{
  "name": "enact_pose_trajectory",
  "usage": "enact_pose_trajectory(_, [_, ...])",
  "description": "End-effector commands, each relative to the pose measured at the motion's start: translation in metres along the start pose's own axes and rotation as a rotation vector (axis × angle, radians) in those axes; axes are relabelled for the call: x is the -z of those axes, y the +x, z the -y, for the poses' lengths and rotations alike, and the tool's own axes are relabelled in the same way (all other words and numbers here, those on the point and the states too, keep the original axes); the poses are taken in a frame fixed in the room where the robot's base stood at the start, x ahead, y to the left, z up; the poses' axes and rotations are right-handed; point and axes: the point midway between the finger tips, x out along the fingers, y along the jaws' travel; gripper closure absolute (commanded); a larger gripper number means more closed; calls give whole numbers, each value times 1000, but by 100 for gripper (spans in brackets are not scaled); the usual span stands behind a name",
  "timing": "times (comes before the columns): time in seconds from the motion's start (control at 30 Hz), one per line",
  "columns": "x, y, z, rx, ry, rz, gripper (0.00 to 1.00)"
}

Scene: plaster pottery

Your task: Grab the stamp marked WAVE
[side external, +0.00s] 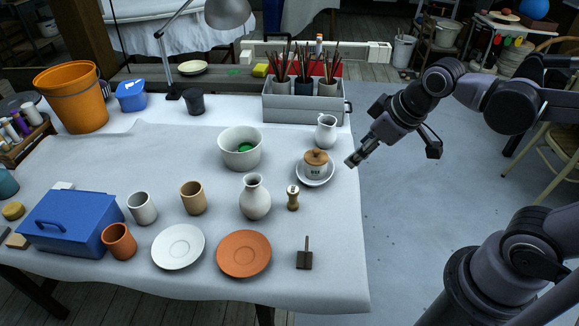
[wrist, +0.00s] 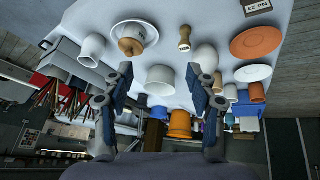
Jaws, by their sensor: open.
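A dark stamp-like block (side external: 304,258) with an upright handle sits near the table's front right. In the wrist view this block (wrist: 257,6) is cut by the top edge and carries a label like "No 23". I cannot read WAVE on either. My gripper (side external: 352,161) is open and empty, raised by the table's right edge; both fingers show in the wrist view (wrist: 158,72).
Near the wooden stamp stand a white vase (side external: 255,199), a lidded jar (side external: 315,171) on a saucer (side external: 328,180), and a white jug (side external: 326,132). An orange plate (side external: 244,254) lies left of the dark block. Bare cloth (side external: 335,225) is free at the right.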

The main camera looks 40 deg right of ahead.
Motion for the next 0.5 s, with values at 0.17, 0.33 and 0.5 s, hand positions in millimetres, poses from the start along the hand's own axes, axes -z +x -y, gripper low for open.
enact_pose_trajectory(0.17, [28,15,6,31,-244,99,42])
enact_pose_trajectory(0.33, [50,36,14,72,-471,189,42])
enact_pose_trajectory(0.5, [68,63,26,127,-696,275,42])
